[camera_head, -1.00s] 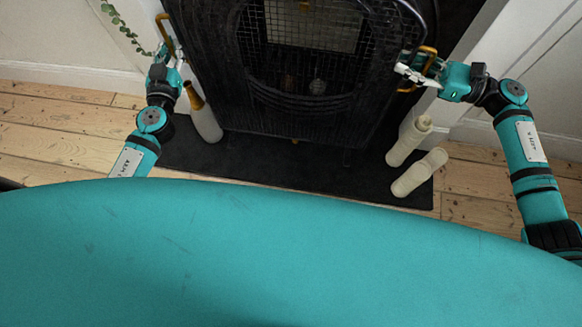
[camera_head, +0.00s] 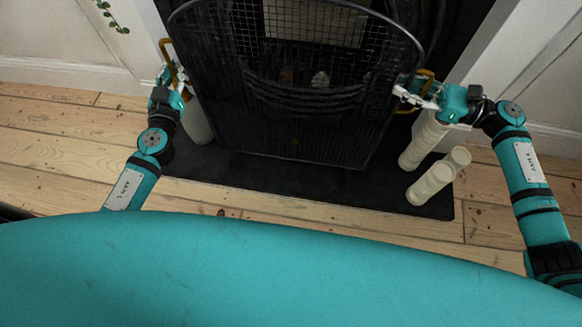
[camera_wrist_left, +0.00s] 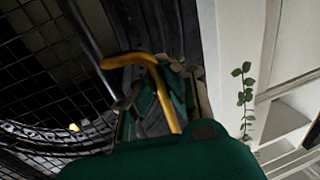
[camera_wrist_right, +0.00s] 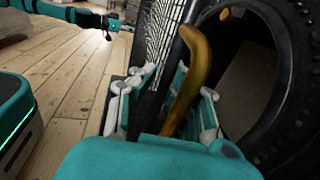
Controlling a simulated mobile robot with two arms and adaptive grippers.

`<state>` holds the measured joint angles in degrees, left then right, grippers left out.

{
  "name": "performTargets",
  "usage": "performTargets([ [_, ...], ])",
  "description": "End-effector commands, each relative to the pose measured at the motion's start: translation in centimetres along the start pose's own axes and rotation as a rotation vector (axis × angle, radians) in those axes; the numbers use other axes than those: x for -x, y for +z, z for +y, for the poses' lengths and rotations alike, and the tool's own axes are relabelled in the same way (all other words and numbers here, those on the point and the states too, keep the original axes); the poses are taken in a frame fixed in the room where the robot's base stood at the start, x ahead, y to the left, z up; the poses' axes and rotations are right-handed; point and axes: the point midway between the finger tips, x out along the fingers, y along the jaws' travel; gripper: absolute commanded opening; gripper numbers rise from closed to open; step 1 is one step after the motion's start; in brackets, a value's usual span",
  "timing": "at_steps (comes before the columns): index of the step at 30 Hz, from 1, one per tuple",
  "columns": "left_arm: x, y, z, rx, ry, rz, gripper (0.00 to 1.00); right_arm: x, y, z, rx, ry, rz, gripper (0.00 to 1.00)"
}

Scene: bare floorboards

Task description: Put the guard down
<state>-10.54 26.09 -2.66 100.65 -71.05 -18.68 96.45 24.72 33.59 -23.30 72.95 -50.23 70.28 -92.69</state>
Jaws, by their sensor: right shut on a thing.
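The guard (camera_head: 290,135) is a black mesh fire screen with a curved top and a brass handle on each side. It stands in front of the fireplace, over the dark hearth; I cannot tell whether its foot touches. My left gripper (camera_head: 172,80) is at the left handle (camera_head: 165,52). In the left wrist view the brass bar (camera_wrist_left: 158,82) passes between its fingers, but their closure is unclear. My right gripper (camera_head: 410,96) is shut on the right handle (camera_head: 430,82). In the right wrist view that handle (camera_wrist_right: 196,75) lies between the fingers.
Cream pillar candles (camera_head: 432,182) stand on the right of the dark hearth slab (camera_head: 300,172), close to the guard's right side. A pale bottle (camera_head: 197,125) stands at the left, partly hidden. Bare floorboards (camera_head: 60,150) lie in front. A trailing plant (camera_head: 112,16) hangs at upper left.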

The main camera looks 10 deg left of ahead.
Motion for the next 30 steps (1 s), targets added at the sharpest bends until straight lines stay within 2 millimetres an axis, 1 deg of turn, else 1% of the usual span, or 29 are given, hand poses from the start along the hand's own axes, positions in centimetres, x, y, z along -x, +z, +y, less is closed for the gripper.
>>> performTargets([
  [17,-0.1,0.1,-0.1,-0.001,-0.003,0.006,0.00,0.1,-0.1,-0.1,0.004,-0.002,-0.006,0.00],
  [23,-0.1,0.7,-0.1,-0.001,-0.003,0.005,0.00,0.1,-0.6,-0.1,0.004,-0.002,-0.006,0.00],
  [30,-0.1,2.0,-0.1,-0.001,-0.003,0.005,0.00,0.1,-1.9,-0.1,0.004,-0.002,-0.006,0.00],
])
